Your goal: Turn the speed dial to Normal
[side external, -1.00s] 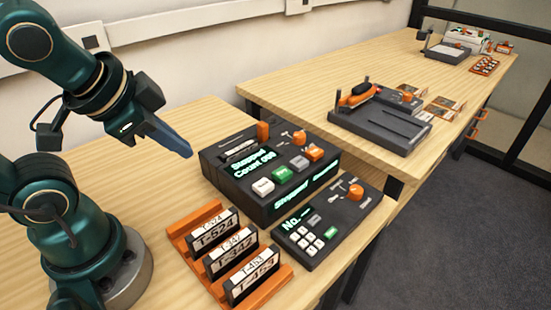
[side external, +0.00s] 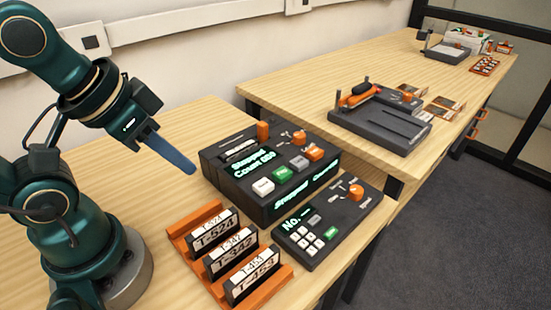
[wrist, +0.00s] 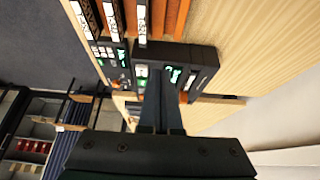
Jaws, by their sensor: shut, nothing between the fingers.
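A dark control box (side external: 240,190) stands on the near table with a lit display reading "Stopped" and a count. On its top are orange knobs, one at the back left (side external: 263,130), one on the right (side external: 314,152) and a smaller one behind it (side external: 299,138). Their labels are too small to read, so I cannot tell which is the speed dial or its setting. My gripper (side external: 191,171) is shut and empty, left of the box and apart from it. In the wrist view its fingers (wrist: 162,105) hide part of the box (wrist: 200,62).
A smaller keypad box (side external: 335,220) with an orange knob (side external: 355,192) stands in front on the right. An orange rack (side external: 180,235) holds labelled cards at the front. A second table (side external: 300,85) behind carries a grey device (side external: 385,125). The wood left of the box is clear.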

